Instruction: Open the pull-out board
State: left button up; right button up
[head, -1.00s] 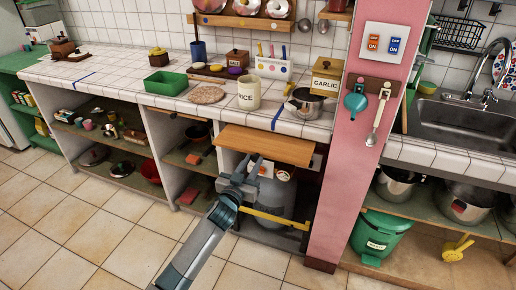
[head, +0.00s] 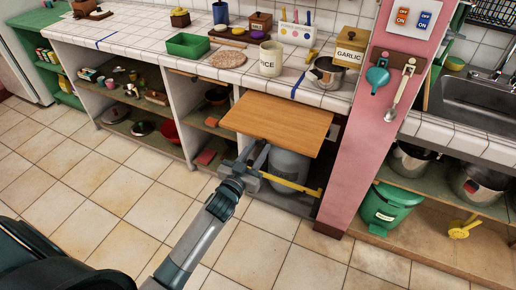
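The pull-out board (head: 278,123) is a flat wooden panel sticking out from under the tiled counter, above an open bay with a grey gas cylinder (head: 289,166). My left gripper (head: 256,152) is at the board's front left edge, just below it. Its fingers are partly hidden against the board and the dark bay, so I cannot tell whether they are open or touching the board. My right gripper is not in view.
A pink pillar (head: 358,130) stands right of the board. A yellow bar (head: 290,183) crosses the bay below it. A rice jar (head: 271,58), a pot (head: 326,73) and a green tray (head: 188,45) stand on the counter. The tiled floor in front is clear.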

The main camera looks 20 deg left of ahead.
pick_arm(q)
jog(key=shift+o, duration=0.8)
jog(key=shift+s, duration=0.1)
jog(key=shift+s+f, duration=0.1)
jog(key=shift+s, duration=0.4)
jog(key=s+b, duration=0.2)
jog(key=s, duration=1.4)
jog(key=shift+a+b, duration=0.3)
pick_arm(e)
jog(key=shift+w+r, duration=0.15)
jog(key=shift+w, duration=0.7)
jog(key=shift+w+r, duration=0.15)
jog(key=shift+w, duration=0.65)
pick_arm(q)
jog(key=shift+s, duration=0.1)
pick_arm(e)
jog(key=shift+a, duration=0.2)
